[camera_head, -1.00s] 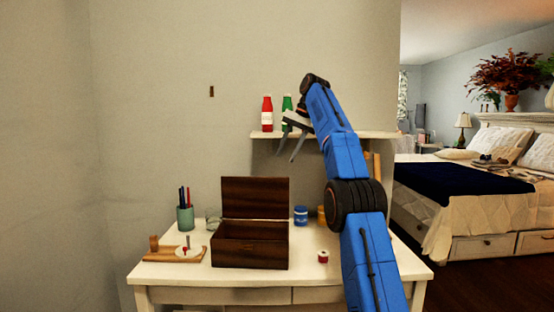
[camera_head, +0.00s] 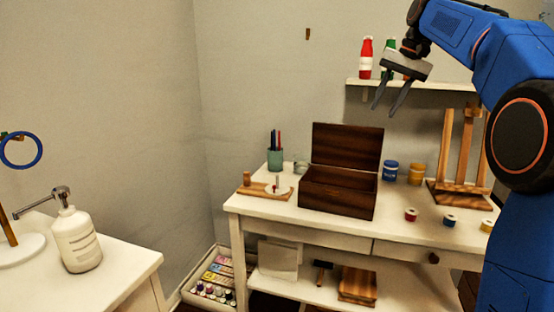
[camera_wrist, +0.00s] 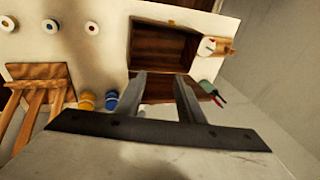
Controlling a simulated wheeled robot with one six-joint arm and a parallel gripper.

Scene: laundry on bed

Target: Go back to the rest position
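My gripper (camera_head: 390,97) hangs in the air in front of the wall shelf at the upper right of the head view, its two grey fingers pointing down and spread apart. Nothing shows between them. In the wrist view, my gripper (camera_wrist: 160,80) also has a clear gap between its fingers, with the dark wooden box (camera_wrist: 163,48) beyond. The blue arm reaches in from the right. The open dark box (camera_head: 338,190) stands on the white desk (camera_head: 290,213) below, its lid raised.
A red bottle (camera_head: 366,58) and a partly hidden green bottle (camera_head: 388,62) stand on the shelf (camera_head: 415,85). A wooden easel (camera_head: 460,150), jars and small spools occupy the desk's right. A soap dispenser (camera_head: 77,238) stands on a near-left table. Floor shows little free room.

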